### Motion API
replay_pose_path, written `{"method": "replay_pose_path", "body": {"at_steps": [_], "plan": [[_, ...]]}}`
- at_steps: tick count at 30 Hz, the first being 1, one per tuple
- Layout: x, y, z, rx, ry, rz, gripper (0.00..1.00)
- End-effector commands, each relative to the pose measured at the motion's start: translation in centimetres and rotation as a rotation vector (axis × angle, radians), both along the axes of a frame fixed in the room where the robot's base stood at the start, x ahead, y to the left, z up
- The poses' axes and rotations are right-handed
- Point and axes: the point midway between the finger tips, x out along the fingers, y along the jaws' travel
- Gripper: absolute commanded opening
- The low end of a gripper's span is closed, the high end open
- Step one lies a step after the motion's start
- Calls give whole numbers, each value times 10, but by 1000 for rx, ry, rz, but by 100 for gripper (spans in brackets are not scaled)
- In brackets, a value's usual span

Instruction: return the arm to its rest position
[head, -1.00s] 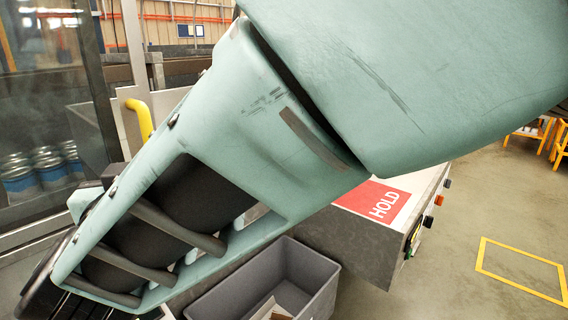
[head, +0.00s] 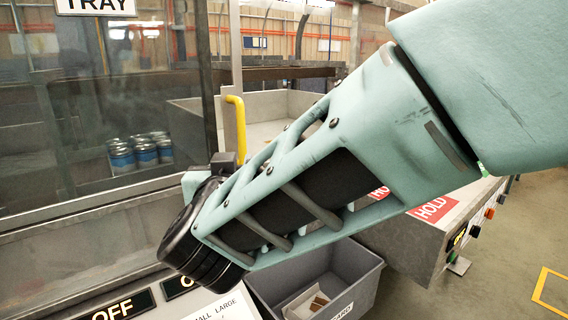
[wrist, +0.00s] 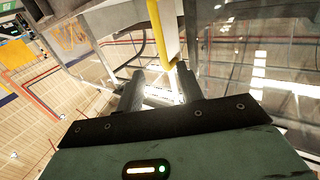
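My arm (head: 330,170) crosses the head view from the upper right down to a black joint (head: 205,235) at the lower left. My gripper's fingers cannot be made out clearly in the head view. In the wrist view my gripper (wrist: 160,90) has its two dark fingers apart, with nothing seen held between them. A yellow handle (wrist: 158,30) shows beyond the fingers there; whether it is touched cannot be told. The same kind of yellow handle (head: 238,125) stands behind my arm in the head view.
A grey bin (head: 350,300) with cardboard pieces is below my arm. A glass panel (head: 60,130) with several cans (head: 145,155) behind is at left. Clear floor (head: 500,270) lies at right.

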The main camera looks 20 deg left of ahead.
Motion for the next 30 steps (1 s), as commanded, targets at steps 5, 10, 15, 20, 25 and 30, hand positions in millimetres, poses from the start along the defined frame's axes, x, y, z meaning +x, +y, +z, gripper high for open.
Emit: {"method": "replay_pose_path", "body": {"at_steps": [5, 10, 15, 20, 25, 30], "plan": [[0, 0, 0, 0, 0, 0, 37], [2, -3, 1, -3, 23, 35, 37], [0, -23, -9, -41, 165, 212, 37], [-26, -70, -39, -148, 396, 391, 37], [-72, -152, -85, -322, 690, 474, 37], [-126, -254, -128, -517, 990, 436, 37]]}}
